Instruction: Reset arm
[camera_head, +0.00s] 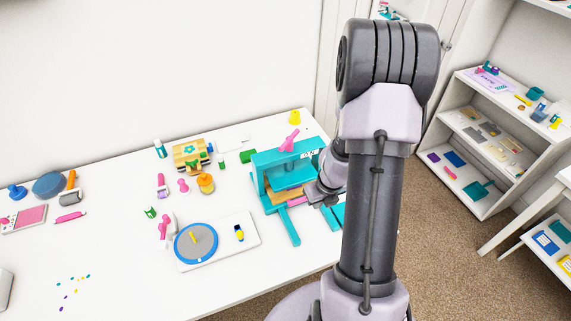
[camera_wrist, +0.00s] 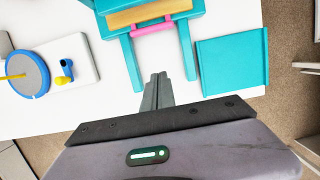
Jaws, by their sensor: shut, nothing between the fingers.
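My gripper is shut and empty. In the wrist view its fingers (camera_wrist: 158,92) are together, pointing at the white table beside the teal press. In the head view my gripper (camera_head: 316,197) is at the right end of the table, at the front right of the press, partly hidden by my arm. The teal press (camera_head: 262,172) has a pink handle on top and a wooden board inside. In the wrist view the teal press (camera_wrist: 128,62) shows its two legs on either side of the fingertips, with a pink bar between them.
A teal tray (camera_wrist: 232,65) lies right of the press. A white board (camera_head: 247,227) with a blue-rimmed grey disc (camera_head: 190,252) stands left. Several small craft tools and a wooden box (camera_head: 189,153) are further back. A white shelf (camera_head: 500,130) stands at right. The table's front middle is clear.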

